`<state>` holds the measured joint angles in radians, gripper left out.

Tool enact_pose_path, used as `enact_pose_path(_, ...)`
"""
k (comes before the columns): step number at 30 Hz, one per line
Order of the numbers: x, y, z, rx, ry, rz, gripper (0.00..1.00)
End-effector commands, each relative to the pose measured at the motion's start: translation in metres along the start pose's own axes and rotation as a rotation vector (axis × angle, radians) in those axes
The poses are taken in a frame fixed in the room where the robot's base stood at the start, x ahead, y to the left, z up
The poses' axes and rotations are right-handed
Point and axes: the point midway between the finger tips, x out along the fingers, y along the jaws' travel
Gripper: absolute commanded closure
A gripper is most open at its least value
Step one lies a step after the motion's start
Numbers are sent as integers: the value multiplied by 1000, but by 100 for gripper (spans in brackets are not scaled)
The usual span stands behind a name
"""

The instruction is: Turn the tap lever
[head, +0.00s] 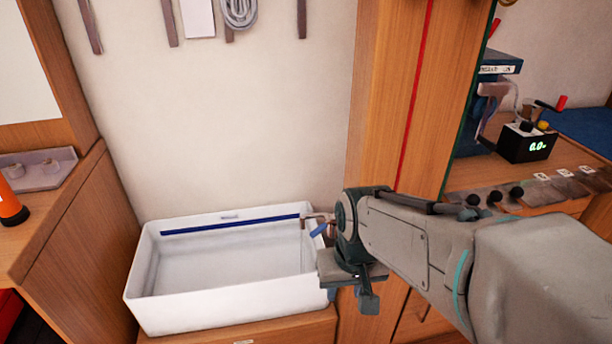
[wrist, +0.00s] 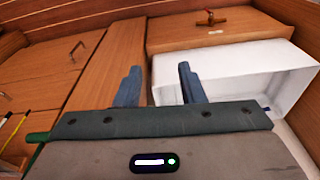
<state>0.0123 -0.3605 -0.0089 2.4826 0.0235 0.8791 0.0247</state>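A small brass-coloured tap (head: 312,216) with a blue lever (head: 319,230) shows at the back right corner of the white basin in the head view. My arm hides part of it. My gripper (head: 362,292) is just right of the basin, in front of and below the tap, pointing downward. In the wrist view the two fingers of my gripper (wrist: 160,82) stand apart with nothing between them. The blue lever cannot be made out in the wrist view.
The white basin (head: 142,290) stands on a wooden cabinet against the wall and shows at right in the wrist view (wrist: 300,75). A wooden post (head: 385,100) rises behind my arm. A black box with a green display (head: 527,143) sits on the right counter. The basin looks empty.

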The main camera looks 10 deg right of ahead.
Motion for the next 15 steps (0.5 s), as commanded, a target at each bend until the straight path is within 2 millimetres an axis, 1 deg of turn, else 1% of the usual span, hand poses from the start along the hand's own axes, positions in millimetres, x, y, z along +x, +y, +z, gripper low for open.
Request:
enact_pose_path(1,-18,-3,-10,25,-6,-9,64)
enact_pose_path(6,-49,-6,-49,199,-13,-44,64)
enact_pose_path(15,-84,-7,-117,534,-24,-85,64)
